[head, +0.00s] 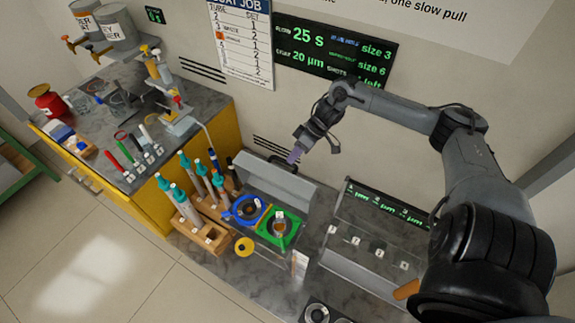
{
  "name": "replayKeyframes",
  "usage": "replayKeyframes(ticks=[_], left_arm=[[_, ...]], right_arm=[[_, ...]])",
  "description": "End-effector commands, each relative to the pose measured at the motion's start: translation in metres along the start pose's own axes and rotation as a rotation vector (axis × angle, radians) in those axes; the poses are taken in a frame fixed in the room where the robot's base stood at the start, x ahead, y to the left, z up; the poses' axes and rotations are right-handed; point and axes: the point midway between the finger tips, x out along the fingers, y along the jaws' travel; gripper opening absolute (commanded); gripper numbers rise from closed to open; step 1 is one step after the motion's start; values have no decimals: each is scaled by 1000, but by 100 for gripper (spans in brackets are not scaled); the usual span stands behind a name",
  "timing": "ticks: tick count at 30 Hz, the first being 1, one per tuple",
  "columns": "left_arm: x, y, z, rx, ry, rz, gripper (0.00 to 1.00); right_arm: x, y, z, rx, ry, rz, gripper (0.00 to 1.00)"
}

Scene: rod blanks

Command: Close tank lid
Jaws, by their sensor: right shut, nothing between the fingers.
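The tank lid (272,184) is a pale grey panel that stands raised and tilted at the back of the tank, with a dark handle (284,163) along its top edge. In front of and below it are a blue ring-shaped holder (237,212) and a green holder (292,238) with a small clear vessel on it. My right gripper (294,157) comes in from the right, shut and empty, its tips close to the lid's upper edge near the handle. I cannot tell whether they touch it. My left gripper is out of view.
Teal-capped tubes stand in wooden racks (213,238) left of the tank. A clear box (372,240) with small labelled blocks stands to the right. A yellow cabinet (146,207) with a grey top carries pens, taps and a red can (48,103). The floor (90,275) at lower left is clear.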

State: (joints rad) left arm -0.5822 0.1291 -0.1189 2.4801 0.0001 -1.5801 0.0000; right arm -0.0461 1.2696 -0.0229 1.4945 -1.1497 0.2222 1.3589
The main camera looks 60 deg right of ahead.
Motion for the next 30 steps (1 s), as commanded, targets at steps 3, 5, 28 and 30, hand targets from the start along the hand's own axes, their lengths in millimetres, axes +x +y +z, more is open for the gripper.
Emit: replayKeyframes(ticks=[3, 5, 28, 30], left_arm=[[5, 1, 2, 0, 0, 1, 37], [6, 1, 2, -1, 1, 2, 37], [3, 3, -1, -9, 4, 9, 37], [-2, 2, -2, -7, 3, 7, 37]], right_arm=[[17, 0, 0, 0, 2, -2, 0], [24, 0, 0, 1, 0, -2, 0], [37, -2, 1, -4, -4, 13, 0], [35, -3, 3, -7, -8, 30, 0]])
